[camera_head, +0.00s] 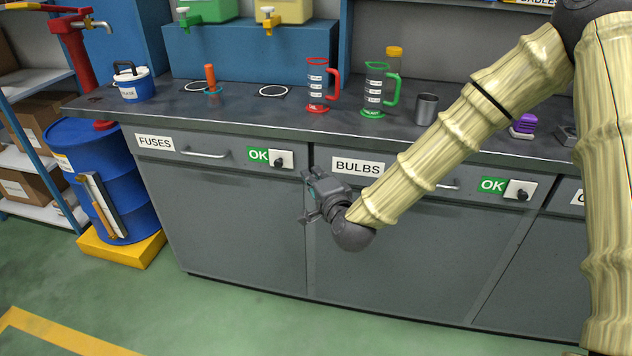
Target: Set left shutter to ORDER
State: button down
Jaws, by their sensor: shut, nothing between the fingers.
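The left shutter is on the FUSES drawer front. It shows a green plate (258,155) reading OK, with a dark knob (281,161) on a white panel at its right. No ORDER text shows on it. My gripper (308,196) is just below and to the right of the knob, in front of the cabinet near the BULBS drawer's left edge. It is shut and empty, apart from the shutter in the picture; its depth from the cabinet front is hard to judge. A second shutter (493,186) on the BULBS drawer also shows OK.
The FUSES handle (204,154) is left of the shutter. My arm hides part of the BULBS handle (448,186). On the worktop (220,108) stand a red jug (317,85), a green jug (374,90) and a grey cup (426,109). A blue barrel (95,180) stands left; the floor in front is clear.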

aim_at(289, 159)
jog(key=w+a, duration=0.1)
jog(key=w, duration=0.1)
jog(key=w+a, duration=0.1)
jog(key=w, duration=0.1)
jog(key=w+a+f, duration=0.1)
jog(key=w, duration=0.1)
jog(key=shift+a, duration=0.35)
jog(key=shift+w+a+f, duration=0.1)
jog(key=shift+w+a, duration=0.1)
jog(key=shift+a, duration=0.3)
